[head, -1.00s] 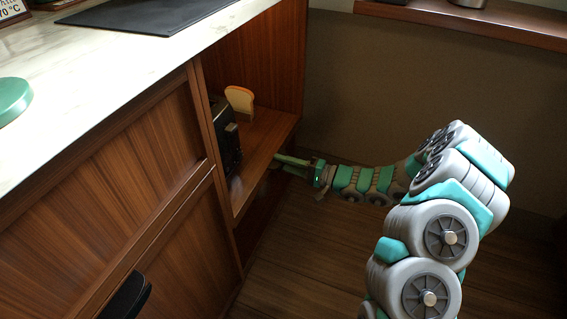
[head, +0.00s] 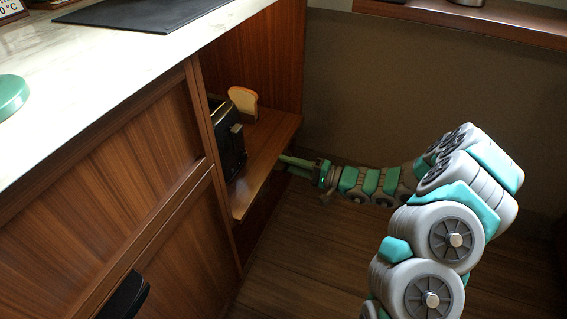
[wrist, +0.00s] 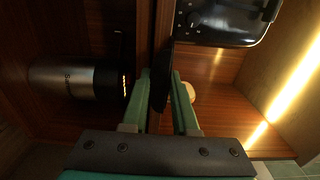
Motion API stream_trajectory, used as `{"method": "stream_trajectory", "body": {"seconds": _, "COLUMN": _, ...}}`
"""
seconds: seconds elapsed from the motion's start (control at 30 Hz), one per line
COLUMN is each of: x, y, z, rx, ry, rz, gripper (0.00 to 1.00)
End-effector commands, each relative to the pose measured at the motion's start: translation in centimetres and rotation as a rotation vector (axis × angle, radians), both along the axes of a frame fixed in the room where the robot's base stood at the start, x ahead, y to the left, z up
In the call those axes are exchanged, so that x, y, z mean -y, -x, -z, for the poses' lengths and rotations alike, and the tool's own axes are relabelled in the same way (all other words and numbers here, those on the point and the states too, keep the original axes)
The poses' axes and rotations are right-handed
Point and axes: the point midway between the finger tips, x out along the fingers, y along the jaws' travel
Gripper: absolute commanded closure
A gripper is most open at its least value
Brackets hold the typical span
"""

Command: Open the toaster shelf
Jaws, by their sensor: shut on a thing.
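The toaster shelf (head: 265,162) is a wooden board in the open cabinet bay, sticking out past the cabinet front. A black toaster (head: 229,146) and a bread-slice-shaped item (head: 243,103) stand on it. My gripper (head: 285,159) is at the shelf's front edge; its fingertips are partly hidden there in the head view. In the wrist view, the green fingers of my gripper (wrist: 161,85) are on either side of a dark handle (wrist: 167,88) and shut on it. The toaster (wrist: 222,22) shows at the upper right there.
A metal canister (wrist: 75,80) lies in view in a compartment on the other side of the board in the wrist view. The marble counter (head: 105,70) is above. A closed wooden cabinet door (head: 110,170) is at left. The floor (head: 310,265) in front is clear.

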Motion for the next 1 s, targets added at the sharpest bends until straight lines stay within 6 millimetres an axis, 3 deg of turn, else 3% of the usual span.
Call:
{"method": "stream_trajectory", "body": {"seconds": 0.03, "x": 0.7, "y": 0.4, "z": 0.9, "rx": -0.009, "ry": 0.012, "rz": 0.000, "gripper": 1.00}}
{"method": "stream_trajectory", "body": {"seconds": 1.0, "x": 17.8, "y": 6.4, "z": 1.0, "rx": -0.009, "ry": 0.013, "rz": 0.005, "gripper": 1.00}}
